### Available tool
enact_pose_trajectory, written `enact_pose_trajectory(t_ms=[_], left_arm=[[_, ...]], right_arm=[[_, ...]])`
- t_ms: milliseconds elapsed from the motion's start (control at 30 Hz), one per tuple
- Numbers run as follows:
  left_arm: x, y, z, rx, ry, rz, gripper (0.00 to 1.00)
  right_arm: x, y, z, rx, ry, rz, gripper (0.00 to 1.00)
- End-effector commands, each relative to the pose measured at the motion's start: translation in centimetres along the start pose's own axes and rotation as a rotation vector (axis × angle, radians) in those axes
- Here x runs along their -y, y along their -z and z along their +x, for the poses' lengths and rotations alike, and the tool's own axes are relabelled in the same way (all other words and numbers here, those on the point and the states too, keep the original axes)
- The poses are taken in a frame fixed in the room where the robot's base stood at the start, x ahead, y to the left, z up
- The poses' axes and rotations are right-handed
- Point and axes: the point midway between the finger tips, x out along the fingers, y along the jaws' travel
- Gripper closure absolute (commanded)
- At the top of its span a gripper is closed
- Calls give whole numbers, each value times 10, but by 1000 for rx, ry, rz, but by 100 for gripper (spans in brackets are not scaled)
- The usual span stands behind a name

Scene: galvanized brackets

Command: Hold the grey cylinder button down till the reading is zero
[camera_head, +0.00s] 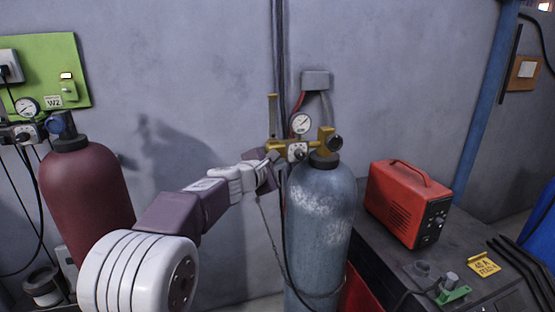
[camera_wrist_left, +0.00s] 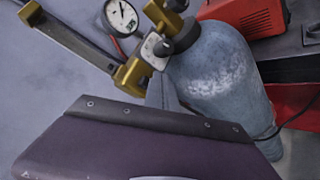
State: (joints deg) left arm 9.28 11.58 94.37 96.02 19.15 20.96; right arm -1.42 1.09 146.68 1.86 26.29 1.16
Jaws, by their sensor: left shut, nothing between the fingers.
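The grey cylinder (camera_head: 318,225) stands upright right of centre, with a brass regulator (camera_head: 325,140) and a round white gauge (camera_head: 302,123) on top. A pale round button (camera_head: 297,151) with a dark centre sits on the regulator below the gauge. My left gripper (camera_head: 280,157) is shut and empty, just left of the button; I cannot tell if it touches. The left wrist view shows the gauge (camera_wrist_left: 121,17), the button (camera_wrist_left: 160,48) and the cylinder (camera_wrist_left: 218,80); my gripper's grey tip (camera_wrist_left: 162,92) is just below the button. The gauge reading is too small to make out. My right gripper is out of view.
A dark red cylinder (camera_head: 85,195) with its own gauge (camera_head: 27,107) stands at left by a green panel (camera_head: 45,55). A red box (camera_head: 408,203) sits on the dark bench (camera_head: 385,265) at right. A thin chain and hoses hang by the grey cylinder.

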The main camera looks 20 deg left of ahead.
Motion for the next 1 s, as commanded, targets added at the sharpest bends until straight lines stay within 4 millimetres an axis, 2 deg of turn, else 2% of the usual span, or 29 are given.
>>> enact_pose_trajectory(t_ms=[1000], left_arm=[[-5, 5, 7, 0, 0, 0, 100]], right_arm=[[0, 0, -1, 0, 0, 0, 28]])
